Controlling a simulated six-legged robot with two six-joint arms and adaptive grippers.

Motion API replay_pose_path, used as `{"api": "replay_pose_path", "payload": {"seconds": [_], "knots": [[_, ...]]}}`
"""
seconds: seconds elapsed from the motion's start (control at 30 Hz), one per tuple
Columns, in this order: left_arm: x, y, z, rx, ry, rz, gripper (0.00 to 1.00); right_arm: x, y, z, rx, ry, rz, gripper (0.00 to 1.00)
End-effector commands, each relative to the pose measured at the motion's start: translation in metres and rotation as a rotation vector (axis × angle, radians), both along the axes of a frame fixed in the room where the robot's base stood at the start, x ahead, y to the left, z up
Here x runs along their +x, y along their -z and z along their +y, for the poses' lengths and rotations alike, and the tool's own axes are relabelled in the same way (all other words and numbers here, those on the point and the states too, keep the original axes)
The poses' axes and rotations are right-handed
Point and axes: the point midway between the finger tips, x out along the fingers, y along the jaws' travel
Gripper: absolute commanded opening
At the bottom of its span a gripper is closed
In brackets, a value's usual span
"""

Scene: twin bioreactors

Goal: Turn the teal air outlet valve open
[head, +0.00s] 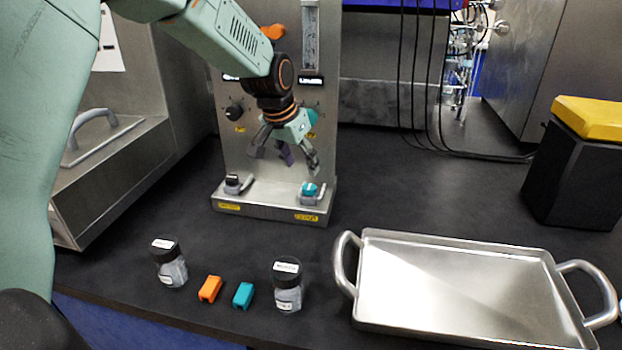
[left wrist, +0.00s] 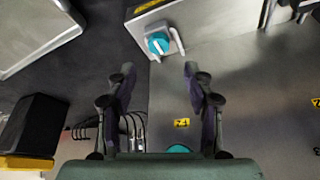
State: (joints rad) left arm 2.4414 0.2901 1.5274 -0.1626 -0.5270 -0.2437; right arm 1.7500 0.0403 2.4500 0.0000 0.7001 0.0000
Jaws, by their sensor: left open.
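A teal valve knob (head: 310,188) with a white mark sits at the right end of the steel panel's base (head: 268,205), beside a grey fitting. The left wrist view shows this knob (left wrist: 158,43) just beyond the fingertips, roughly midway between them. My left gripper (head: 287,158) is open and empty, above the base and in front of the panel. It also shows in the left wrist view (left wrist: 159,72), fingers spread and apart from the knob. My right gripper is not in view.
A black knob (head: 233,182) sits at the base's left end, another (head: 234,113) on the panel. Two labelled jars (head: 170,268) (head: 287,290), an orange block (head: 210,289) and a teal block (head: 243,295) stand in front. A steel tray (head: 455,285) lies right.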

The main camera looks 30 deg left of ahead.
Motion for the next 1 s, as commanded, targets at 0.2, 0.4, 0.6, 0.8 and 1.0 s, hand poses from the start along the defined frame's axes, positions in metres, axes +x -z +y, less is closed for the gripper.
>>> {"api": "replay_pose_path", "payload": {"seconds": [0.2, 0.4, 0.6, 0.8, 1.0], "knots": [[0.004, 0.021, -0.002, 0.001, 0.001, 0.003, 0.52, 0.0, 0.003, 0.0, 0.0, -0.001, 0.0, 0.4], [0.015, 0.05, -0.004, 0.002, 0.001, 0.003, 0.52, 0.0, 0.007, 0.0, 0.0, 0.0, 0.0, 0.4], [0.025, 0.068, -0.005, 0.002, 0.001, 0.0, 0.52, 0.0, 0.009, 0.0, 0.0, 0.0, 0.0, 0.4], [0.028, 0.072, -0.006, 0.0, 0.001, -0.001, 0.52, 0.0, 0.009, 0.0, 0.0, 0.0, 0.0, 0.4], [0.029, 0.071, -0.006, 0.001, 0.001, 0.0, 0.48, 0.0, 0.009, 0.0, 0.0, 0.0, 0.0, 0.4]]}}
